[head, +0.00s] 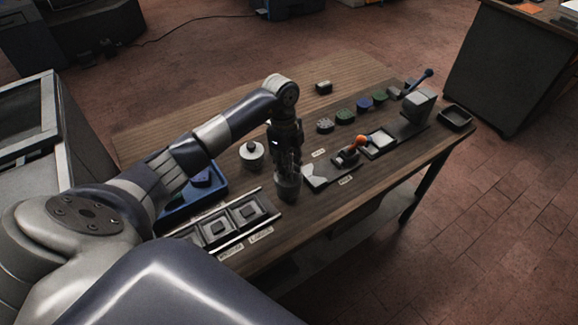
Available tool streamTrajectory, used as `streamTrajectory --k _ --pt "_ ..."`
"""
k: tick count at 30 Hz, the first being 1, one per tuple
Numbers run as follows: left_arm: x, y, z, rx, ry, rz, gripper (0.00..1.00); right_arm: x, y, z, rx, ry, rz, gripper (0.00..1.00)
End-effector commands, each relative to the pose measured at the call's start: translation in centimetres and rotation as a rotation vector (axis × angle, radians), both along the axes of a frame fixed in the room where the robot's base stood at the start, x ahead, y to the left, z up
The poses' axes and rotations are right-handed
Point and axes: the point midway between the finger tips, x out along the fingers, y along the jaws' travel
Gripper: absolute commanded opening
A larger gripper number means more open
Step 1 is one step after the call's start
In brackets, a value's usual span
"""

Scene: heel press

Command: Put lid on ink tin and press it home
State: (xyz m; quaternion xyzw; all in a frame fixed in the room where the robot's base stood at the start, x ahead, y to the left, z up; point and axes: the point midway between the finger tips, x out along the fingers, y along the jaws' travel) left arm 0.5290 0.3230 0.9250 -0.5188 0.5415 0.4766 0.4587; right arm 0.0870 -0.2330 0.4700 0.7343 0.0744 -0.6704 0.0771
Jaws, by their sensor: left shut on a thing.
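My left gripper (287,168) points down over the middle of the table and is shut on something. A dark, round, tin-like thing (289,192) is directly at and below its fingertips. The fingers cover most of what they hold, so I cannot tell whether this is the tin, its lid or both. My right gripper is out of view.
A blue tray (178,216) lies left, behind a dark rack (268,207) with square recesses. An orange-knobbed device (347,157) and a grey press-like block (420,103) stand right. A small black tray (456,116) is at the far right. The table's back left is clear.

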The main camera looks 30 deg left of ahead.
Motion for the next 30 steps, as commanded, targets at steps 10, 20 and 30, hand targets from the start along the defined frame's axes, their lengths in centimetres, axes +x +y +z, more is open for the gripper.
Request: streamTrajectory --k 10,20,30 --pt "-0.01 -0.1 -0.18 -0.001 -0.001 -0.001 0.0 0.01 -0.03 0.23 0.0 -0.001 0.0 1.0" --pt "-0.04 -0.06 -0.47 0.0 0.0 -0.001 0.0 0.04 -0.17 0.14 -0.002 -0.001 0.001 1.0" --pt "-0.03 -0.04 -0.78 0.0 -0.001 0.0 0.0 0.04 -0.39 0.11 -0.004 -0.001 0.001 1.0"
